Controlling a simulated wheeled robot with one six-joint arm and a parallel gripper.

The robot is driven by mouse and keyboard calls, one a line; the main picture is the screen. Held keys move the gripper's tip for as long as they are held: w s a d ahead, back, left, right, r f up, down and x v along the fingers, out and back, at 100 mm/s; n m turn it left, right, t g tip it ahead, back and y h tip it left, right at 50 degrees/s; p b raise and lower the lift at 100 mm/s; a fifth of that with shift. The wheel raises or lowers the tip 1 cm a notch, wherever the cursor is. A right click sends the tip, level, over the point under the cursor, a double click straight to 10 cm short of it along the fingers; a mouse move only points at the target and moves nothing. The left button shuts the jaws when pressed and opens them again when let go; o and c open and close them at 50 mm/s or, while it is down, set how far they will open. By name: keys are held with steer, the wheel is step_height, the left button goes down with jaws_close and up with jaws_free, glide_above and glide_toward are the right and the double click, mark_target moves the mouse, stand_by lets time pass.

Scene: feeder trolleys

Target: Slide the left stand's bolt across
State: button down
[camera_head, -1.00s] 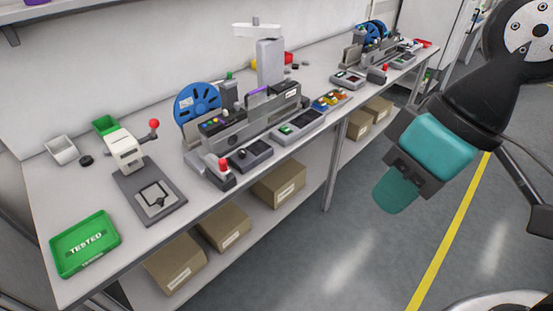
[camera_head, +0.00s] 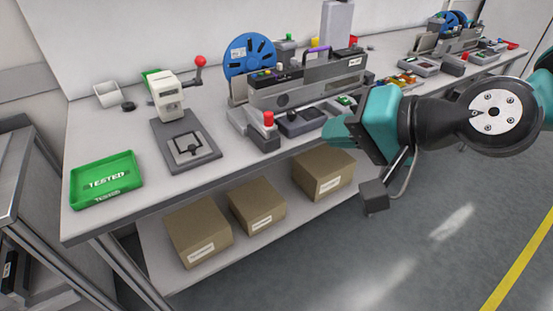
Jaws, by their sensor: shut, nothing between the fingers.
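The left stand (camera_head: 300,94) is a long grey block on the bench, with a blue reel (camera_head: 249,56) at its left end. A red knob (camera_head: 268,118) stands upright on a grey block at the stand's front left; I cannot tell for sure that it is the bolt's handle. My gripper (camera_head: 338,132) has teal fingers, shut and empty. It hangs off the bench's front edge, to the right of the red knob and apart from it. In the picture it overlaps the small dark devices in front of the stand.
A second stand (camera_head: 452,40) with blue reels is farther right. A lever press (camera_head: 180,130) and a green TESTED tray (camera_head: 106,182) are on the left. A grey trolley (camera_head: 22,170) stands at far left. The floor at right is clear.

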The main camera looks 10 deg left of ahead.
steer(key=w+a+f+m+t+b, duration=0.1)
steer(key=w+f+m+t+b, duration=0.2)
steer(key=f, duration=0.3)
steer(key=w+a+f+m+t+y+b, duration=0.1)
steer(key=w+f+m+t+b, duration=0.3)
steer(key=f+m+b, duration=0.2)
steer(key=shift+w+a+b, duration=0.3)
steer(key=shift+w, duration=0.1)
